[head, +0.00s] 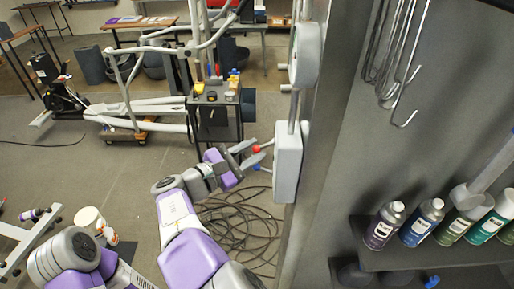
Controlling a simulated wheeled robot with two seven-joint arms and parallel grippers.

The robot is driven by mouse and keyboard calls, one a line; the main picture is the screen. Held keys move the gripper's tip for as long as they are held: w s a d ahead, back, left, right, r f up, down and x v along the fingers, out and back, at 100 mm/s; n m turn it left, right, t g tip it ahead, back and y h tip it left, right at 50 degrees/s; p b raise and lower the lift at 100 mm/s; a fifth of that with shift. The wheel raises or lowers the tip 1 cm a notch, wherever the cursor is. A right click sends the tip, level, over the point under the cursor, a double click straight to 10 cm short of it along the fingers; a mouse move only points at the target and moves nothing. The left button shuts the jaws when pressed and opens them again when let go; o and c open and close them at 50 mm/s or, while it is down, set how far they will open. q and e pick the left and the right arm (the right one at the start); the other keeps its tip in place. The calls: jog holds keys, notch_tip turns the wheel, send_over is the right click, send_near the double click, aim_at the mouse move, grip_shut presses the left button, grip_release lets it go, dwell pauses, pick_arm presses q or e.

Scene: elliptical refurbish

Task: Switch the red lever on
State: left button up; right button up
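The red lever's knob (256,149) sticks out to the left from a light grey box (288,163) on the side of the grey wall panel. A blue-tipped lever (257,167) sticks out just below it. My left gripper is not in view.
The wall panel stands on the right, with metal hooks (404,70) and a shelf (435,258) of spray cans. A vertical pipe rises from the box to a round grey unit (305,55). Coiled black cables (240,230) lie on the floor. An elliptical trainer (135,105) and a tool cart (214,117) stand behind.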

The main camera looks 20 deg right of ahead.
jog(key=shift+x, duration=1.05)
jog(key=shift+c, duration=0.3)
grip_shut()
